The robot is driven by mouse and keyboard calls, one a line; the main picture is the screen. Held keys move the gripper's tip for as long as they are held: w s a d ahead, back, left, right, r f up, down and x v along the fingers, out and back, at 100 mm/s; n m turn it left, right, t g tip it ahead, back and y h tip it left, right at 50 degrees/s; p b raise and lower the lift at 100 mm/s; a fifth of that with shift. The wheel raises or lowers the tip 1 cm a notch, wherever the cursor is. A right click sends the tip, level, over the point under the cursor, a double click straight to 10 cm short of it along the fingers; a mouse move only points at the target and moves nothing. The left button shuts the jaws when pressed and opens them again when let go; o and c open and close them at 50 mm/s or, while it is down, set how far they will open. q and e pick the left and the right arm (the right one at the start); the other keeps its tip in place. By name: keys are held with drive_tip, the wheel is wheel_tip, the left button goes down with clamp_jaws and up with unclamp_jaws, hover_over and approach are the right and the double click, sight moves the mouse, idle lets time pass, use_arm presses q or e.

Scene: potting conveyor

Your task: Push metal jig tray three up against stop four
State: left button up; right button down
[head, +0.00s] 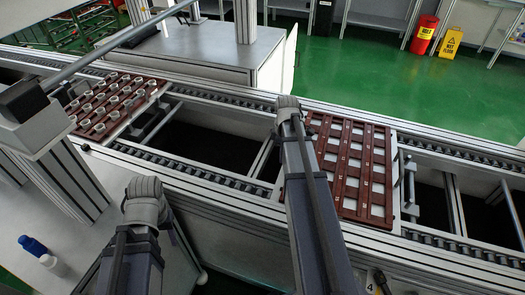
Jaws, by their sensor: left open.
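A brown jig tray (353,208) with rows of pale square cells lies on the conveyor right of centre. I cannot read a number on it. A metal bracket (408,180) stands close at its right edge, and I cannot tell whether they touch. A label with a 4 (380,281) is on the conveyor's front side below. My right arm crosses the tray's left edge, its end at the tray's far left corner, and its jaws are hidden. My left gripper (145,190) is open and empty near the conveyor's front rail, left of the tray.
A second brown tray (104,124) holding several pale rings sits at the conveyor's left. The conveyor (200,165) between the trays is bare, with dark gaps. A grey cabinet (205,50) stands behind.

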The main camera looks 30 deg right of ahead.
drive_tip(key=shift+s+d, duration=0.85)
drive_tip(key=shift+s, duration=0.1)
drive_tip(key=shift+w, duration=0.1)
drive_tip(key=shift+w+a, duration=0.45)
wheel_tip(320, 180, up, 10)
drive_tip(key=w+a+p, duration=0.1)
drive_tip(key=w+p, duration=0.1)
drive_tip(key=p, duration=0.8)
drive_tip(key=shift+a, duration=0.35)
